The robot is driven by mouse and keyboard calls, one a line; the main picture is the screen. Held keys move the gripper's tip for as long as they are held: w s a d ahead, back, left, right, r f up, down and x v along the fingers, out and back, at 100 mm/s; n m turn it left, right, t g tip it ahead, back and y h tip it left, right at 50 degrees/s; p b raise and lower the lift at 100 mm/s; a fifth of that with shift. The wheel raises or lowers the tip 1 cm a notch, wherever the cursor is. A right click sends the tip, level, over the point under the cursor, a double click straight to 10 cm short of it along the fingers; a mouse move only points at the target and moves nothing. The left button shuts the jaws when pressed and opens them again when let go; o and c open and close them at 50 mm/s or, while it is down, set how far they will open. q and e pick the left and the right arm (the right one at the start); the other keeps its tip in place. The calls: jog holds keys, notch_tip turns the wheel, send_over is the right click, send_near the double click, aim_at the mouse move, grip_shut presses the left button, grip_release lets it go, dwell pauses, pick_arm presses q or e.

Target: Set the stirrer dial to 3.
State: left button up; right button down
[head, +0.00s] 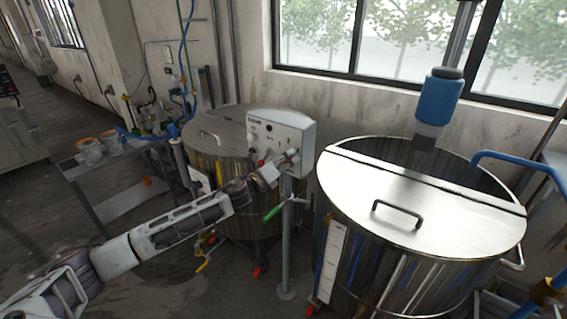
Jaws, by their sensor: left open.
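The light grey control box (303,127) stands on a grey post between two steel vessels. Its front has a small dark round feature near the top, a few small knobs and markings too small to read. My left arm reaches in from the lower left. My left gripper (287,159) is open, at the lower right of the box's front. It covers that part of the panel, and I cannot tell whether it touches a knob. The stirrer dial and its setting cannot be made out for sure. My right gripper is not in view.
A large steel vessel (345,215) with a handled half lid and a blue stirrer motor (438,97) stands at right. Another lidded vessel (215,125) stands behind my left arm. A side table (75,168) holds paint-stained cans. A green-handled lever (273,213) sticks out below the box.

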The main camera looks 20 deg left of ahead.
pick_arm(q)
jog(key=shift+s+a, duration=0.1)
jog(key=shift+s, duration=0.05)
jog(key=v, duration=1.1)
jog(key=shift+s, duration=0.3)
dwell(0.6)
dwell(0.8)
